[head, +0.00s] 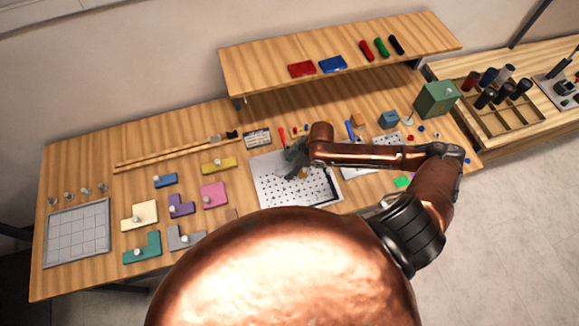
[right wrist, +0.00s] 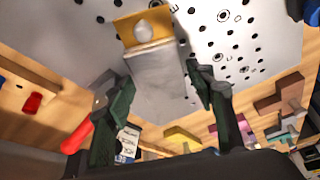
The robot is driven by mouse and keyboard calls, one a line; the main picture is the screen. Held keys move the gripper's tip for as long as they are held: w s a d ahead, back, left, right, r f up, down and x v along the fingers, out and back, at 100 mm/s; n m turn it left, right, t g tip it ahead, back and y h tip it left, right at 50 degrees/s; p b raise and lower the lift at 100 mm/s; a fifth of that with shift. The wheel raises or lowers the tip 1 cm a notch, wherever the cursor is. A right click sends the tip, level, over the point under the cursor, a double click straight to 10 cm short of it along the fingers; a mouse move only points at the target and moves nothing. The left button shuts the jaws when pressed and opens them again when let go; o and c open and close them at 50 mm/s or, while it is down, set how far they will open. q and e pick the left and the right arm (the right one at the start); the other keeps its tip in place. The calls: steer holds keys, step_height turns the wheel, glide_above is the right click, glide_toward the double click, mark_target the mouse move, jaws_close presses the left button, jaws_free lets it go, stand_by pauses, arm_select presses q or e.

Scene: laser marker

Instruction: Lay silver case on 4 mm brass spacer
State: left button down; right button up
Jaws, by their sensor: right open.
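In the right wrist view a silver-grey block, seemingly the silver case (right wrist: 157,72), lies over the white plate with black holes. A yellow brass-coloured piece, seemingly the spacer (right wrist: 128,26), with a pale round spot, shows at the case's far end. The two touch or overlap in this view; how far the case rests on the brass is hidden. My right gripper (right wrist: 158,80) is open, with one dark finger on each side of the case and visible gaps. In the head view my right gripper (head: 293,160) is over the white plate, and my arm partly covers this spot. My left gripper is not in view.
The white plate (head: 268,195) lies mid-table. Coloured blocks with knobs, such as the pink one (head: 214,195), stand to its left, beyond them a grey gridded tray (head: 77,240). A raised shelf (head: 290,50) runs behind. A green box (head: 436,99) stands at right.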

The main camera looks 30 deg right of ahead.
steer(key=v, duration=1.2)
steer(key=shift+a+r, duration=0.1)
steer(key=shift+c, duration=0.3)
stand_by(0.5)
